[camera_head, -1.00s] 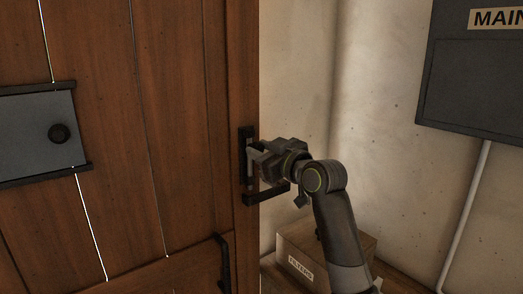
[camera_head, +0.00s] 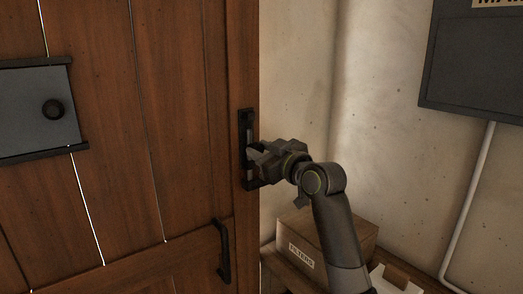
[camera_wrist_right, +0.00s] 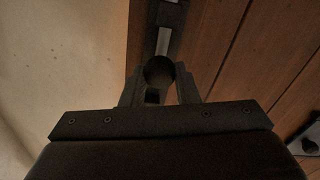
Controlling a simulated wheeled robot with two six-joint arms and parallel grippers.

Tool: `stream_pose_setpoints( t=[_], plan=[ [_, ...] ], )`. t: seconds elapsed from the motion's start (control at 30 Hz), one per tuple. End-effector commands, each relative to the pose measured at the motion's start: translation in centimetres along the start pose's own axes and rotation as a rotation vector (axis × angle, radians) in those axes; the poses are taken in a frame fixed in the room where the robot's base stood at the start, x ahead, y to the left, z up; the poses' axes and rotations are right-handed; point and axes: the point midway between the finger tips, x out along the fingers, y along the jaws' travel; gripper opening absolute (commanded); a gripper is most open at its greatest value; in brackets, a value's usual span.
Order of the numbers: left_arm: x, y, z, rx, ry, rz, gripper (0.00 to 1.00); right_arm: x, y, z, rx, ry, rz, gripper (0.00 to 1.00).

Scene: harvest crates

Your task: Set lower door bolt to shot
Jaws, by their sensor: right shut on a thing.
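The lower door bolt is a dark upright plate (camera_head: 243,122) with a pale metal bar (camera_head: 249,138), set near the door's right edge. My right gripper (camera_head: 256,160) is at the plate's lower part, coming from the right, and covers some of it. In the right wrist view, the bar (camera_wrist_right: 163,40) runs up from a round dark knob (camera_wrist_right: 158,71), which sits between the fingers. My right gripper is shut on this knob. How far the bar reaches at its lower end is hidden. My left gripper is not in view.
The wooden door (camera_head: 110,190) fills the left, with a dark pull handle (camera_head: 224,252) low down and a grey panel (camera_head: 30,110) at left. A box marked FILTERS (camera_head: 340,238) stands below my right arm. A grey wall cabinet (camera_head: 475,65) hangs at right, with a pipe (camera_head: 470,200) below.

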Motion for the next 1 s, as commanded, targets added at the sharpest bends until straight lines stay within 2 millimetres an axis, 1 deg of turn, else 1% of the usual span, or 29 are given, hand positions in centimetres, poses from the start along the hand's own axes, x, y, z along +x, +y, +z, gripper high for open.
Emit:
stream_pose_setpoints(
  t=[0.03, 0.07, 0.2, 0.5, 0.63, 0.77, 1.0],
  plan=[
    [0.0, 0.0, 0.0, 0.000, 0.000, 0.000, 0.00, 0.1, -0.1, 0.7, 0.007, -0.017, -0.006, 0.00],
    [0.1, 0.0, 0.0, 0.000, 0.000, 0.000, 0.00, 0.1, -0.2, 0.8, 0.007, -0.017, -0.006, 0.32],
    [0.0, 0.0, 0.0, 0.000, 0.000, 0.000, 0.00, 0.1, -0.1, 0.6, 0.006, -0.014, -0.005, 0.50],
    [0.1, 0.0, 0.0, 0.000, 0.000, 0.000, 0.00, 0.0, -0.1, 0.4, 0.004, -0.010, -0.003, 0.50],
    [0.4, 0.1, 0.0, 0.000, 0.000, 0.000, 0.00, -0.8, 0.0, 0.5, 0.004, -0.007, -0.002, 0.50],
    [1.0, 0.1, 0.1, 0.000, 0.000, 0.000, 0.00, -2.4, -0.1, 0.6, 0.002, -0.007, -0.002, 0.50],
    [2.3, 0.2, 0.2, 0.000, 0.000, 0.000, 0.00, -6.8, 0.0, 0.6, 0.001, -0.007, 0.000, 0.50]
  ],
)
